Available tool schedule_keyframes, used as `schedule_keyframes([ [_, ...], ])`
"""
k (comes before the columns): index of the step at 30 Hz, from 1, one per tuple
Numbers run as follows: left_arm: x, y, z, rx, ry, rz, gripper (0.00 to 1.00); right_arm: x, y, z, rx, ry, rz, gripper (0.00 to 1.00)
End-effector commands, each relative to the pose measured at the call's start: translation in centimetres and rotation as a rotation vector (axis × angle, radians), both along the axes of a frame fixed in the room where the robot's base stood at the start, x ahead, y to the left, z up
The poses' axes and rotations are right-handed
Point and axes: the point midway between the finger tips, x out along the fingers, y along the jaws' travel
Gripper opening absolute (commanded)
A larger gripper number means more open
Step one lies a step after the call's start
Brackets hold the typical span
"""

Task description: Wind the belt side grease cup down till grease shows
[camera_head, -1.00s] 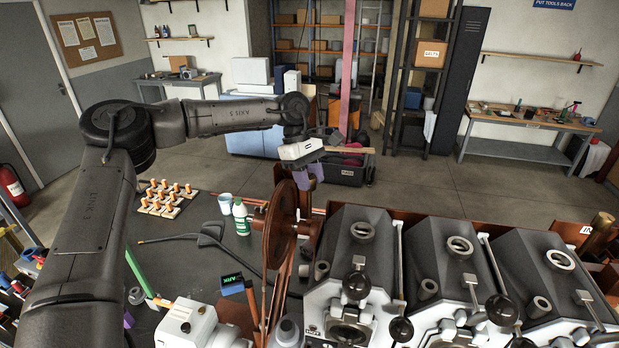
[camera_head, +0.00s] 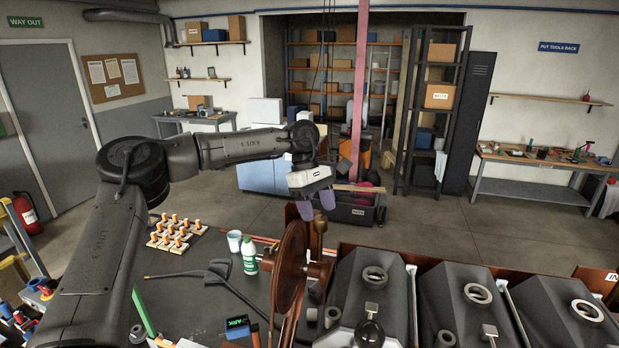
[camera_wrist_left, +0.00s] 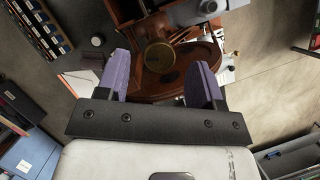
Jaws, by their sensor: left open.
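A round brass cap, which looks like the grease cup (camera_head: 320,227), stands upright behind the large brown belt wheel (camera_head: 289,275) in the head view. In the left wrist view the round brass top of the cup (camera_wrist_left: 159,57) lies between the two purple fingers, seen from above. My left gripper (camera_head: 317,203) is open and empty just above the cup, apart from it in the head view. It also shows in the left wrist view (camera_wrist_left: 162,65), a finger on each side of the cup. No grease is visible. My right gripper is out of view.
Dark roaster hoppers (camera_head: 374,290) stand in a row right of the wheel. A black hose-like tool (camera_head: 215,275) lies between.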

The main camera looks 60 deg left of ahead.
Motion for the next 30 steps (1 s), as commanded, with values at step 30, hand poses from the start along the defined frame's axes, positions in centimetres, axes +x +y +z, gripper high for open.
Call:
schedule_keyframes([
  [30,-1.0,3.9,9.9,0.000,0.000,-0.001,0.61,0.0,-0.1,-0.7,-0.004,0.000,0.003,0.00],
])
